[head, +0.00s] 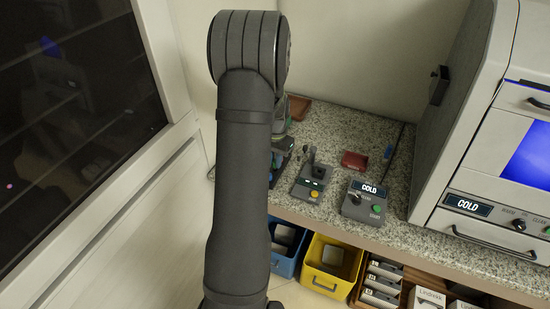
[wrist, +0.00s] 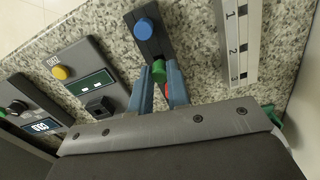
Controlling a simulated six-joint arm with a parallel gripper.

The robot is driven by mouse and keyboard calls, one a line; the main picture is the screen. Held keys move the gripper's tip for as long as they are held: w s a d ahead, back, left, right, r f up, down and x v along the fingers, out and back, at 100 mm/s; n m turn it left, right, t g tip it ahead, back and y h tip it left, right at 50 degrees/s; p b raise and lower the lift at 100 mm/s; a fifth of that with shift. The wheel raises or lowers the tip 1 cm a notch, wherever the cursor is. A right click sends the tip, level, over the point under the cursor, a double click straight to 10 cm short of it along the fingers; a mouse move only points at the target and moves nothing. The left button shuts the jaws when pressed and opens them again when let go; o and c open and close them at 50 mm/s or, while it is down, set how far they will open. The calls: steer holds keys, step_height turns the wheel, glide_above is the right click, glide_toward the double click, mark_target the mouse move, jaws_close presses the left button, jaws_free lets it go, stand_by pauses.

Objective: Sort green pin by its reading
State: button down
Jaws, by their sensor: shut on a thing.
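The green pin (wrist: 159,68) shows in the wrist view between the two blue fingertips of my gripper (wrist: 160,76), which is shut on it. The pin is at the near end of a dark block (wrist: 152,50); I cannot tell whether it is still seated there. A blue-topped pin (wrist: 145,28) stands in the same block. A grey device with a yellow button (wrist: 62,72) and a small dark screen is to the left in the wrist view; it also shows in the head view (head: 314,181). In the head view my arm hides most of the gripper and the green pin.
A grey box reading COLD (head: 363,200) and a small red tray (head: 354,160) are on the granite counter (head: 395,225). A blue bin (head: 287,252) and a yellow bin (head: 335,265) stand below its edge. A large machine (head: 480,110) bounds the right. A numbered strip (wrist: 236,45) lies beside the block.

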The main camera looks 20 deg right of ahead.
steer(key=shift+f, duration=0.85)
steer(key=c, duration=1.3)
jaws_free()
step_height(320, 180, up, 17)
steer(key=shift+w+d+r, duration=0.15)
steer(key=shift+d+r, duration=0.05)
steer(key=f, duration=1.7)
steer(key=shift+a+f, duration=0.2)
steer(key=shift+f, duration=0.1)
steer(key=shift+r, duration=0.3)
